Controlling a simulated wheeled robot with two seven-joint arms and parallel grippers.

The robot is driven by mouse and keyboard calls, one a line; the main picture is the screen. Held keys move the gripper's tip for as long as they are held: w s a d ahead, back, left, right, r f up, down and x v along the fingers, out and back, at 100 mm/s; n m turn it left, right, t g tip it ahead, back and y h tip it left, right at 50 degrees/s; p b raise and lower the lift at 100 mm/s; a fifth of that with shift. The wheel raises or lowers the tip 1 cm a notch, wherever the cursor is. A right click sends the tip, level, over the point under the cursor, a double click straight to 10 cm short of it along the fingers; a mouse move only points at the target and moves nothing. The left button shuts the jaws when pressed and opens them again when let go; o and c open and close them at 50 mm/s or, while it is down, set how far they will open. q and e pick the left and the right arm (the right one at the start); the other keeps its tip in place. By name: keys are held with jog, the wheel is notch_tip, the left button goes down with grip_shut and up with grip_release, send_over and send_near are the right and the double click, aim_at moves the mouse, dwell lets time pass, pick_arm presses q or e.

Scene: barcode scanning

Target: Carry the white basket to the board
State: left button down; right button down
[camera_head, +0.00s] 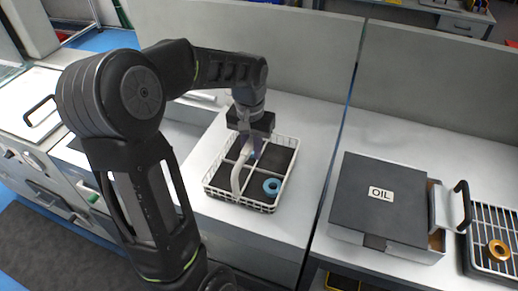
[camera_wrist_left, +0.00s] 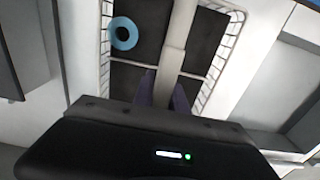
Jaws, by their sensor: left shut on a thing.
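The white basket (camera_head: 251,203) is a wire basket with a dark, divided floor and a pale handle (camera_head: 239,172) across its middle. It is at the centre of the head view, at the grey worktop. My left gripper (camera_head: 254,150) comes down from above and is shut on the handle. In the left wrist view, the gripper's fingers (camera_wrist_left: 163,92) sit on both sides of the handle (camera_wrist_left: 176,45). A blue ring (camera_head: 271,186) lies in the basket's front right compartment. I cannot identify the board for certain. My right gripper is not in view.
A dark box marked OIL (camera_head: 381,195) stands on the right worktop. Right of it is a white rack (camera_head: 490,225) with a black handle, holding a brass ring (camera_head: 498,250). A grey panel (camera_head: 290,45) closes the back. Worktop around the basket (camera_head: 310,150) is clear.

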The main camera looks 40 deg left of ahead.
pick_arm(q)
jog(key=shift+f, duration=0.2)
jog(key=c, duration=1.3)
grip_release()
jog(key=shift+c, duration=0.2)
jog(key=shift+r, duration=0.1)
notch_tip(320, 180, up, 12)
jog(key=shift+r, duration=0.15)
